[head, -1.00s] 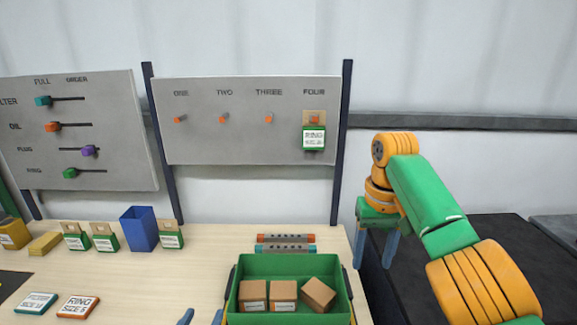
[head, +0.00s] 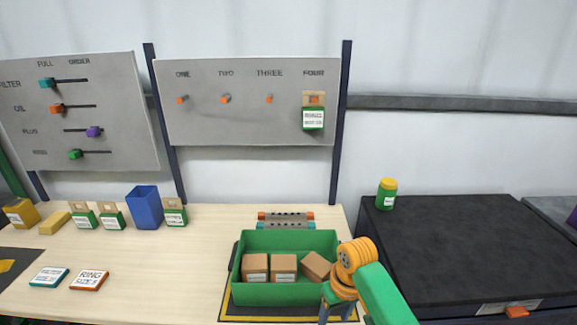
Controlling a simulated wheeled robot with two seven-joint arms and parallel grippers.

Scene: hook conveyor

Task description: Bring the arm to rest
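My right arm comes in from the lower right, and its gripper (head: 336,313) points down at the front right corner of the green bin (head: 288,294). Its blue fingers look apart with nothing visible between them; their tips are cut off near the bottom edge. My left gripper is not in view. A green tagged item (head: 313,120) hangs on the hook under FOUR on the hook board (head: 240,130). The hooks under ONE, TWO and THREE are bare.
The green bin holds several brown boxes (head: 284,266). A blue bin (head: 145,208), tagged items (head: 174,214) and two label tiles (head: 88,280) are on the table to the left. A yellow-lidded green jar (head: 387,195) stands on the dark surface (head: 460,245) at right.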

